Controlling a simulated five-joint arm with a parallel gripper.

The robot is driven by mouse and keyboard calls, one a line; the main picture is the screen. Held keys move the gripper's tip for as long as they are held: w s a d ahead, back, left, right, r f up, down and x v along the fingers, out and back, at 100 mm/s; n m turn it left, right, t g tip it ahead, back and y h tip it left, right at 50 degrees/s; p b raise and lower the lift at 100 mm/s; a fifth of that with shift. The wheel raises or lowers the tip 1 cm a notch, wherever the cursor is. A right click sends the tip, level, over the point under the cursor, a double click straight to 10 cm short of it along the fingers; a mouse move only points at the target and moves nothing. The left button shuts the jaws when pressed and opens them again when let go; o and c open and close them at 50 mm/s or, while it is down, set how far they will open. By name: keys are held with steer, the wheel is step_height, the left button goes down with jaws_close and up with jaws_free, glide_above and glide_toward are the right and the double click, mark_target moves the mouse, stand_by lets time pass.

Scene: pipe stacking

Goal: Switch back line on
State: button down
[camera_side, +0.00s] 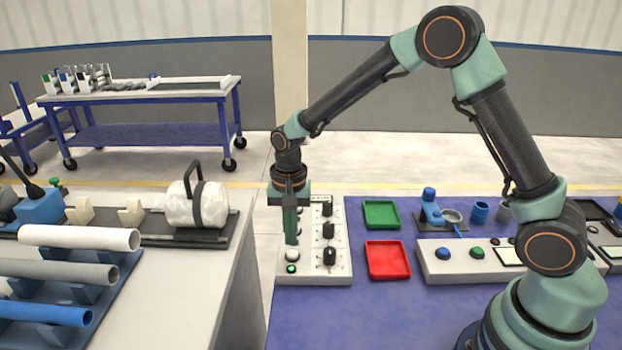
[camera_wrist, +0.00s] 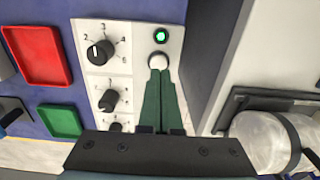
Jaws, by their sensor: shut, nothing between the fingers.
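A white control panel (camera_side: 313,270) stands at the left edge of the blue table. It carries a column of black rotary knobs; the nearest knob (camera_side: 330,255) also shows in the wrist view (camera_wrist: 100,52) with numbers around it. A round white button (camera_side: 293,254) sits left of that knob, in front of my fingertips. A green lamp (camera_side: 291,268) beside the button is lit, and it glows in the wrist view (camera_wrist: 161,37). My gripper (camera_side: 291,241) is shut and empty, pointing down at the white button. In the wrist view its green fingertips (camera_wrist: 158,68) partly cover the button; I cannot tell whether they touch.
A green tray (camera_side: 381,214) and a red tray (camera_side: 387,260) lie right of the panel. Another button panel (camera_side: 455,268) is farther right. Left, across a gap, a bench holds pipes (camera_side: 80,238) and a white roll (camera_side: 198,205) with a black handle.

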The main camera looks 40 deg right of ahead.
mark_target(292, 251)
step_height(292, 251, up, 11)
steer(key=shift+w+f, duration=0.15)
steer(key=shift+f, duration=0.05)
stand_by(0.3)
steer(key=s+d+r+n+t, duration=0.2)
steer(key=s+d+r+n, duration=0.1)
steer(key=s, duration=0.5)
steer(key=s+d+r+n+t, duration=0.3)
steer(key=s+n, duration=0.3)
steer(key=s, duration=0.2)
steer(key=shift+d+r, duration=0.65)
steer(key=shift+r, duration=0.15)
